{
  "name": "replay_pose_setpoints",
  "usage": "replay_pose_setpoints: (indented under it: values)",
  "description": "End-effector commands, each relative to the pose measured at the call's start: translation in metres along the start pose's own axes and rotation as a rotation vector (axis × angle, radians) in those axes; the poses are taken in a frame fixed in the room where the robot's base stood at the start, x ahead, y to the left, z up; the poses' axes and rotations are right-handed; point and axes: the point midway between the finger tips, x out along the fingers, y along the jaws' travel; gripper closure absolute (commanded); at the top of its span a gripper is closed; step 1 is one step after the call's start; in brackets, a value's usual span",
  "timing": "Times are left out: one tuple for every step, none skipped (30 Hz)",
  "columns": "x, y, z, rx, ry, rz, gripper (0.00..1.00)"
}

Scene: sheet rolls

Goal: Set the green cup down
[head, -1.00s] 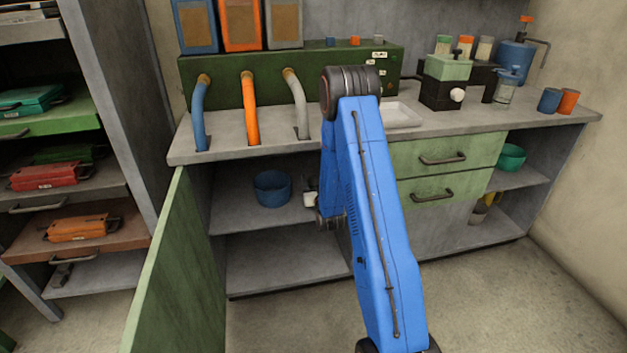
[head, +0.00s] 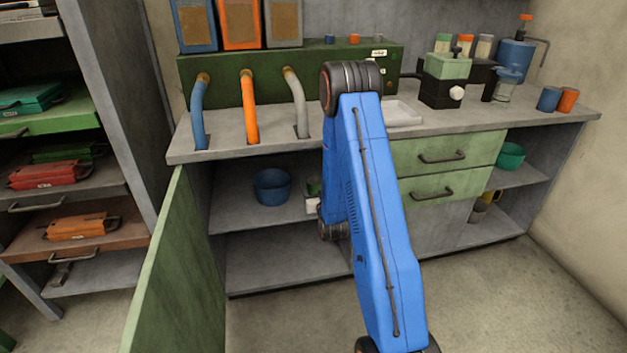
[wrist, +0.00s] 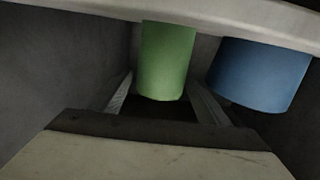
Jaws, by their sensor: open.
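The green cup (head: 314,187) is inside the open cabinet on the upper shelf (head: 240,217), mostly hidden behind my arm in the head view. In the wrist view the green cup (wrist: 166,62) is between my two spread fingers, and its end meets the pale shelf edge (wrist: 200,14). My gripper (wrist: 164,92) is open around the cup; I cannot tell whether a finger touches it. In the head view only a pale part of my gripper (head: 312,206) shows, beside my arm.
A blue cup (head: 272,187) stands left of the green cup on the same shelf; it also shows in the wrist view (wrist: 260,75). An open green door (head: 165,270) is on the left. The counter (head: 350,135) lies above. The lower shelf (head: 280,262) is clear.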

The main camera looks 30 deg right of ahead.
Motion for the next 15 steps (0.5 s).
replay_pose_setpoints:
  values:
    - [-0.011, 0.000, 0.001, 0.000, -0.003, 0.000, 0.30]
    - [-0.017, 0.000, 0.000, 0.000, -0.002, 0.000, 0.30]
    - [-0.025, 0.000, 0.000, 0.000, -0.003, 0.000, 0.30]
    - [-0.030, 0.000, 0.000, 0.000, -0.002, 0.000, 0.30]
    - [-0.036, 0.000, 0.000, 0.000, -0.002, 0.000, 0.30]
    - [-0.042, 0.000, 0.000, 0.000, -0.002, 0.000, 0.30]
    - [-0.047, 0.000, 0.000, 0.000, -0.001, 0.000, 0.30]
    - [-0.051, 0.000, 0.000, 0.000, -0.001, 0.000, 0.30]
    - [-0.056, 0.000, 0.000, 0.000, -0.002, 0.000, 0.30]
    - [-0.059, 0.000, 0.000, 0.000, -0.001, 0.000, 0.30]
    - [-0.062, 0.000, 0.000, 0.000, -0.001, 0.000, 0.30]
    - [-0.066, 0.000, 0.000, 0.000, -0.001, 0.000, 0.30]
    - [-0.068, 0.000, 0.000, 0.000, -0.001, 0.000, 0.30]
    - [-0.069, 0.000, 0.000, 0.000, -0.001, 0.000, 0.30]
    - [-0.071, 0.000, -0.001, 0.000, -0.001, 0.000, 0.30]
